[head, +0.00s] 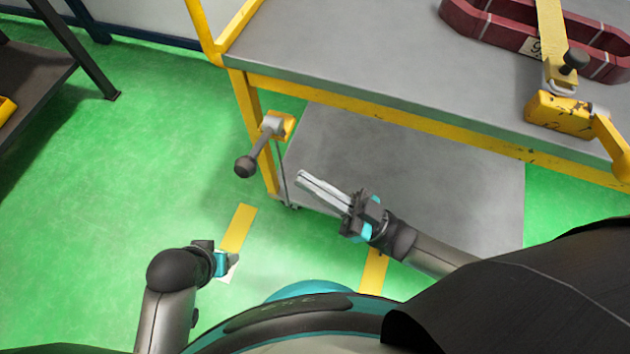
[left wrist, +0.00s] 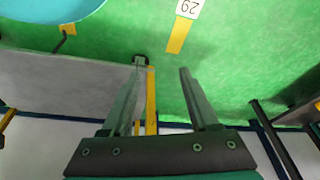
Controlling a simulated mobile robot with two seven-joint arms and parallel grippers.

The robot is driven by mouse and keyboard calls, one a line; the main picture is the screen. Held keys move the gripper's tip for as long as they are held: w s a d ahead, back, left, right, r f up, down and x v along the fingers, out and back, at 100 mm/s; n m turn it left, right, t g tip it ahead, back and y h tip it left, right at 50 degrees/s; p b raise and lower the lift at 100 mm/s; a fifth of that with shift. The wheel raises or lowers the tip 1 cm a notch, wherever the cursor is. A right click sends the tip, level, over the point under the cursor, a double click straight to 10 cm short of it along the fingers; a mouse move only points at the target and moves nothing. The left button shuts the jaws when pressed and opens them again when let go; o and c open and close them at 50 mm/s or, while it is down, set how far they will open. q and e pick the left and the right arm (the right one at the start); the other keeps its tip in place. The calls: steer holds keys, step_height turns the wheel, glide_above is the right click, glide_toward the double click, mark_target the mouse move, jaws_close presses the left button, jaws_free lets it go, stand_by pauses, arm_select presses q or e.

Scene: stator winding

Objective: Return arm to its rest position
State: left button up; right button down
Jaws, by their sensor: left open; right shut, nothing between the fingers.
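My right gripper (head: 303,178) is shut with nothing between its fingers. It points to the left in front of the cart, seen over the cart's lower shelf (head: 440,160). My left arm comes in at the lower left of the head view, above the green floor. Its hand is seen end-on there, so the fingers hardly show. In the left wrist view my left gripper (left wrist: 161,69) is open and empty, its two fingers well apart over the floor.
A cart with a grey top (head: 350,45) and yellow frame stands ahead. A knobbed lever (head: 246,165) sticks out from its left corner. A dark red stator part (head: 490,28) and a yellow clamp (head: 558,115) are at the right. Green floor (head: 130,170) is clear at the left.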

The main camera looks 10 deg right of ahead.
steer(key=shift+s+d+f, duration=0.1)
steer(key=shift+d, duration=0.1)
stand_by(0.5)
steer(key=w+d+f+m+g+h+p, duration=0.1)
steer(key=d+f+m+h+p, duration=0.1)
steer(key=d+f+h, duration=0.4)
steer(key=w+d+f+m+h+p, duration=0.1)
steer(key=f+m+h+p, duration=0.1)
steer(key=f+h, duration=0.35)
steer(key=w+d+f+m+g+h+p, duration=0.15)
steer(key=d+f+h, duration=0.25)
steer(key=f, duration=0.4)
arm_select(q)
steer(key=s+a+f+g+y+p, duration=0.1)
steer(key=s+a+f+p, duration=0.4)
steer(key=s+f, duration=0.8)
steer(key=a, duration=0.2)
steer(key=shift+s+a, duration=0.15)
steer(key=shift+a, duration=0.25)
arm_select(e)
steer(key=s+d+f+m+g+h, duration=0.1)
steer(key=s+d+f+g+h, duration=0.1)
steer(key=s, duration=0.8)
steer(key=s+d+f+m+g+h, duration=0.1)
steer(key=s+d+f+g+h, duration=0.2)
steer(key=s+d+f+g, duration=0.2)
steer(key=s+f+g, duration=0.1)
steer(key=s+f, duration=0.2)
steer(key=s, duration=0.3)
steer(key=shift+f, duration=0.25)
